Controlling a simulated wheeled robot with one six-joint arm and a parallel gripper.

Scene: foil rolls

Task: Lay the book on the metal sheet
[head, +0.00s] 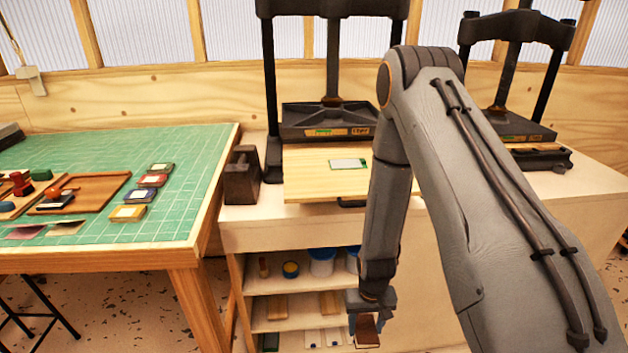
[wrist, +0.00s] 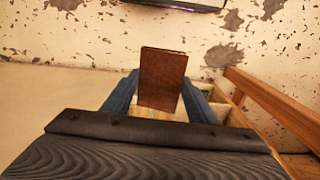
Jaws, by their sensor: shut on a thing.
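My gripper (head: 368,312) hangs low in front of the cabinet shelves in the head view. It is shut on a small brown book (head: 367,330). In the wrist view the book (wrist: 162,78) stands out between the two blue fingers (wrist: 160,100), its plain brown cover showing. A small pale grey sheet with a green edge (head: 347,163), which looks like the metal sheet, lies flat on a light wooden board (head: 315,186) at the near press. The book is well below the board and apart from it.
A dark press (head: 330,118) stands behind the board, and a second press (head: 515,125) stands to the right. A dark block (head: 242,175) sits left of the board. The green-topped table (head: 190,190) on the left holds stamps, ink pads and a wooden tray (head: 98,190).

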